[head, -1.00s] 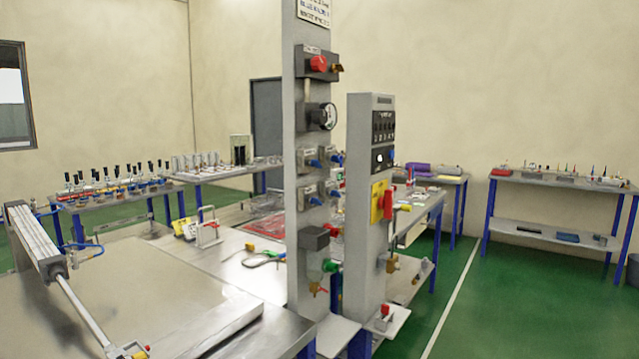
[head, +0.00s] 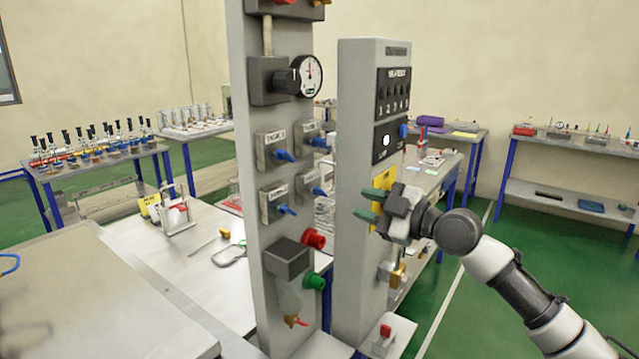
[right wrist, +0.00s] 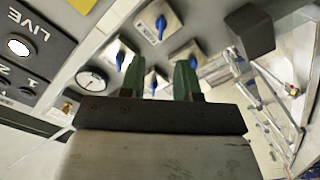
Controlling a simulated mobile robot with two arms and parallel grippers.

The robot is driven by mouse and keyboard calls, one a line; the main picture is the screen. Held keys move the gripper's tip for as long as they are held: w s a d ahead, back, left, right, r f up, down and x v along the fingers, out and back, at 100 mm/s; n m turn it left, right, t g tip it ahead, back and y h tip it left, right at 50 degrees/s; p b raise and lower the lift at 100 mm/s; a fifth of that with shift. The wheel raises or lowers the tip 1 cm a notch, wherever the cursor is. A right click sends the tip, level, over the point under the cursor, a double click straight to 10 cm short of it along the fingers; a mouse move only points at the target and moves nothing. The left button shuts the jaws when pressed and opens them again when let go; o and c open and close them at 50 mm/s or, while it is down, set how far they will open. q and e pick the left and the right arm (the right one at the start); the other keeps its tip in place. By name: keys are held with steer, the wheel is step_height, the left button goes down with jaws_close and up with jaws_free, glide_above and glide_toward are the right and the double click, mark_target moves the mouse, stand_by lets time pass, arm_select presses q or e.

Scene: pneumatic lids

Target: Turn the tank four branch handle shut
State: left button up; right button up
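The grey upright panel (head: 250,185) carries several branch valves with blue handles: upper left (head: 284,156), upper right (head: 319,142), lower left (head: 286,210) and lower right (head: 319,191). Their handles point roughly rightward and slightly down in the head view. The valve labels are too small to tell surely which is tank four. My right gripper (head: 364,203) is open and empty, right of these valves and in front of the second column, apart from the handles. In the right wrist view its green fingers (right wrist: 160,67) point toward the blue-handled valves (right wrist: 161,22). My left gripper is out of view.
A gauge (head: 309,76) sits above the valves; a dark box (head: 286,258), red knob (head: 314,239) and green knob (head: 314,281) sit below. The second grey column (head: 352,130) stands close to the right. Green floor at right is clear.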

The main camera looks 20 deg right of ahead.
mark_target(324, 193)
steer(key=x, duration=0.1)
steer(key=p+x, duration=0.1)
steer(key=x, duration=0.1)
steer(key=p+x, duration=0.1)
steer(key=shift+a+r, duration=0.4)
steer(key=shift+a, duration=0.15)
steer(key=x, duration=0.1)
steer(key=p+x, duration=0.1)
steer(key=x, duration=0.1)
steer(key=p+x, duration=0.1)
steer(key=x, duration=0.1)
steer(key=shift+w+d+f, duration=0.15)
steer(key=shift+w+f, duration=0.1)
steer(key=shift+f, duration=0.15)
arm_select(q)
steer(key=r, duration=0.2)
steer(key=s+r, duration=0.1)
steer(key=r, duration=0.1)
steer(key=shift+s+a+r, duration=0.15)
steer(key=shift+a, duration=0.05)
arm_select(e)
jaws_close()
